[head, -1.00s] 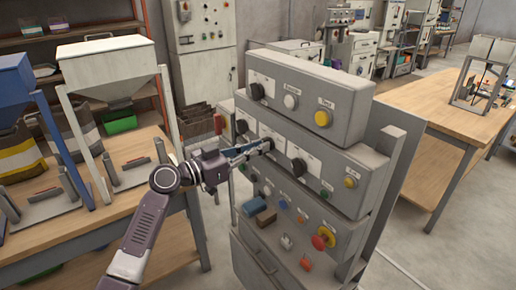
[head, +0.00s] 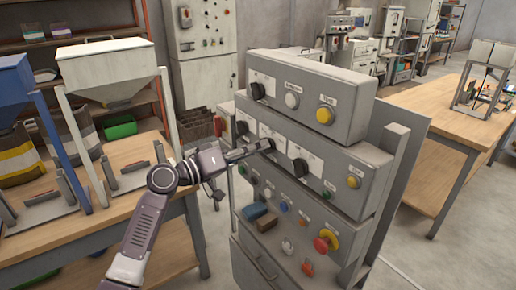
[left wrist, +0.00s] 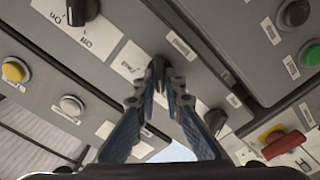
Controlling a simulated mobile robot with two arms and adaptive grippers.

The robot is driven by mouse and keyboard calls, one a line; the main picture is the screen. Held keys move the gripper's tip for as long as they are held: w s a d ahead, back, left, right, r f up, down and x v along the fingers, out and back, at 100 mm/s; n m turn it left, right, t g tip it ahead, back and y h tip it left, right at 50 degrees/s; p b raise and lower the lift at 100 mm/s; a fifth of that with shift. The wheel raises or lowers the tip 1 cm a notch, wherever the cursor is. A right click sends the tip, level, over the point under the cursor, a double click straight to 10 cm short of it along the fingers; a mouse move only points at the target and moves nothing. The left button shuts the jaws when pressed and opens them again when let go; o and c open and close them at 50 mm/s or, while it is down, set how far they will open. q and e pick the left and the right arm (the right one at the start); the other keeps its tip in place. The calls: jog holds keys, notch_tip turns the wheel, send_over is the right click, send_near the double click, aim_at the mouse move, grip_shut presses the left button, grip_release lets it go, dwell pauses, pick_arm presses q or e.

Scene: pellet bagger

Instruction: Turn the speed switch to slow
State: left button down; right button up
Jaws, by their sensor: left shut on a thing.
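My left gripper (head: 266,146) is at the middle panel of the grey control cabinet (head: 342,165). Its fingers are closed around a small dark switch knob (left wrist: 158,63), which the fingertips mostly hide in the head view. In the left wrist view the gripper (left wrist: 160,84) has one finger on each side of that knob. A white label plate lies behind the knob; its print is too small to read surely, so I cannot confirm that this is the speed switch. Another black knob, on a plate marked On and Off (left wrist: 82,10), is nearby. My right gripper is not in view.
Black knobs (head: 241,127) and (head: 299,167) flank the held one. The upper panel has a white button (head: 291,100) and a yellow button (head: 324,115). A red emergency knob (head: 322,243) is below. A wooden bench with hoppers (head: 108,70) stands left.

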pick_arm(q)
jog(key=shift+n, duration=0.6)
jog(key=c, duration=2)
grip_release()
jog(key=shift+a, duration=0.1)
jog(key=v, duration=1.2)
